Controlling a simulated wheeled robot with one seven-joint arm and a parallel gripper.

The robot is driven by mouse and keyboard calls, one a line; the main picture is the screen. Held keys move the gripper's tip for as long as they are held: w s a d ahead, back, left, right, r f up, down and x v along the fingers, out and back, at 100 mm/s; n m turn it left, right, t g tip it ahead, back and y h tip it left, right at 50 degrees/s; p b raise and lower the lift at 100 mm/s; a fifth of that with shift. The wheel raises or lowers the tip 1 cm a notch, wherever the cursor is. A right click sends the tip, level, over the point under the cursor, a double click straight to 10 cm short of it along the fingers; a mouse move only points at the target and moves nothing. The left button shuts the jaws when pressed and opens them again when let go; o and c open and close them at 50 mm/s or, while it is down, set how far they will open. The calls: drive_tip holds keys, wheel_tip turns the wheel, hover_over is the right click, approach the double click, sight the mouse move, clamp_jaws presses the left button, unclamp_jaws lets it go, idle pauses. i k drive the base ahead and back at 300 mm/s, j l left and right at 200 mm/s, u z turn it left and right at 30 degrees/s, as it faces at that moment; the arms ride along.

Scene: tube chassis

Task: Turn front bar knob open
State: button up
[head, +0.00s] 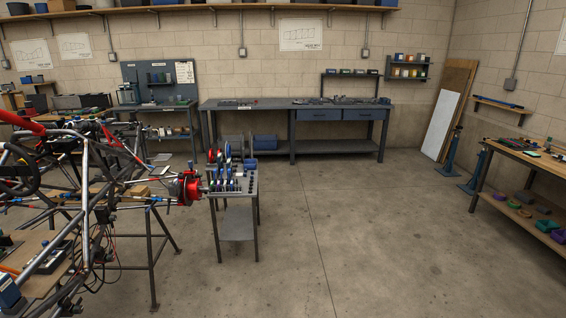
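A tube chassis (88,205) of grey metal tubes stands at the left in the head view, held up on dark stands and cut off by the picture's left edge. A black steering wheel (18,170) and a red hub part (187,188) are on it. I cannot make out the front bar knob among the many small parts, nor whether it is open or shut. My gripper is not in view.
A small grey cart (240,222) with discs and tools stands just right of the chassis. A grey workbench (230,106) runs along the back wall. A wooden bench (530,160) stands at the right. The concrete floor (370,245) is clear in the middle.

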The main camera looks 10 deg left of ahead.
sight(29, 104)
drive_tip(key=i+l+z, duration=0.3)
drive_tip(key=l, duration=0.25)
drive_tip(key=i+l+z, duration=0.3)
drive_tip(key=i+l, duration=0.15)
drive_tip(key=i+l+u, duration=0.1)
drive_tip(key=i+u, duration=0.2)
drive_tip(key=i, duration=0.15)
drive_tip(key=i+l+u, duration=0.25)
drive_tip(key=i, duration=0.15)
drive_tip(key=i+j+u, duration=0.15)
drive_tip(key=i+u, duration=0.25)
drive_tip(key=i, duration=0.45)
drive_tip(key=i+l+u, duration=0.15)
drive_tip(key=i+u, duration=0.3)
drive_tip(key=i, duration=0.45)
drive_tip(key=i+j+u, duration=0.1)
drive_tip(key=i+u, duration=1.05)
drive_tip(key=i+l+u, duration=0.2)
drive_tip(key=u, duration=0.15)
drive_tip(key=i+u, duration=0.35)
drive_tip(key=i+l+u, duration=0.1)
drive_tip(key=i+u, duration=0.25)
drive_tip(key=k, duration=0.1)
